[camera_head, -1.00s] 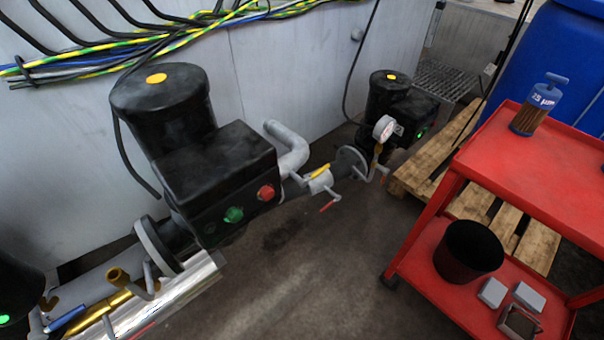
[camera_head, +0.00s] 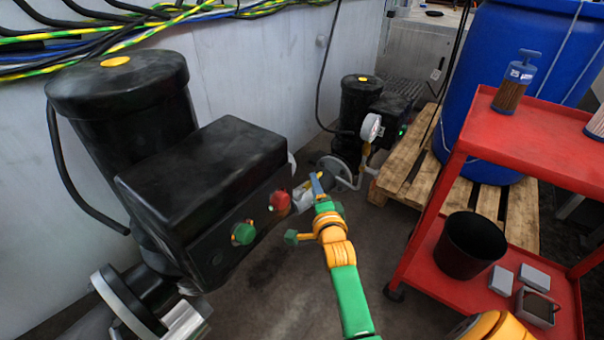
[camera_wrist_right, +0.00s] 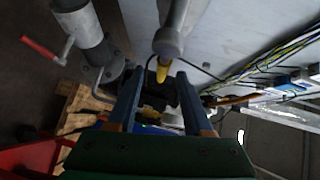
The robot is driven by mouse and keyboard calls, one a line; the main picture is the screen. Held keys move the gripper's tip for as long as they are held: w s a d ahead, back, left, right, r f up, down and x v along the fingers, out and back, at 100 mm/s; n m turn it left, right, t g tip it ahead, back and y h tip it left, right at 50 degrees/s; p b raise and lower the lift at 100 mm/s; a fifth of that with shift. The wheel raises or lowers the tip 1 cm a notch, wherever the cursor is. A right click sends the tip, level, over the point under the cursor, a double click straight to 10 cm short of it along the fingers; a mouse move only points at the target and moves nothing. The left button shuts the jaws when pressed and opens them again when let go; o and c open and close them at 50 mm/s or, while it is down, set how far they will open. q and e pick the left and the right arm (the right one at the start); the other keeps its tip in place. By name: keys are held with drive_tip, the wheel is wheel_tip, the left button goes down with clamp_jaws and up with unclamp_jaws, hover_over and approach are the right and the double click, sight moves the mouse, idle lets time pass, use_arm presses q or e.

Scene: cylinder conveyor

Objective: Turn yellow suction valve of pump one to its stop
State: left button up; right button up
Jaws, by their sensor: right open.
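The yellow valve handle (camera_wrist_right: 163,70) shows in the wrist view under a grey pipe (camera_wrist_right: 169,42), between the tips of my right gripper's two blue fingers. My right gripper (camera_wrist_right: 160,78) is open, with a finger on either side of the handle; I cannot tell whether either touches it. In the head view my right gripper (camera_head: 317,184) is at the pipework beside the large black pump (camera_head: 205,180), where it hides the yellow handle. No label shows which pump is pump one. My left gripper is not in view.
A red valve handle (camera_wrist_right: 40,48) sticks out from a nearby pipe. A smaller pump (camera_head: 361,105) with a pressure gauge (camera_head: 371,127) stands behind. A red cart (camera_head: 540,145), a wooden pallet (camera_head: 410,175) and a blue barrel (camera_head: 510,80) are on the right. Green and red buttons are on the large pump.

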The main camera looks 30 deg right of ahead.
drive_tip(key=r+b+x, duration=0.1)
drive_tip(key=b+x, duration=0.1)
drive_tip(key=x, duration=0.4)
drive_tip(key=shift+w+f+b, duration=0.2)
drive_tip(key=shift+f+b, duration=0.15)
drive_tip(key=shift+f, duration=0.05)
drive_tip(key=shift+c, duration=0.5)
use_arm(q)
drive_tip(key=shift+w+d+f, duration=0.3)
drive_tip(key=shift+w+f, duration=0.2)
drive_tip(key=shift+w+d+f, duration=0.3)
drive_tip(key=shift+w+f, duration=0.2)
use_arm(e)
clamp_jaws()
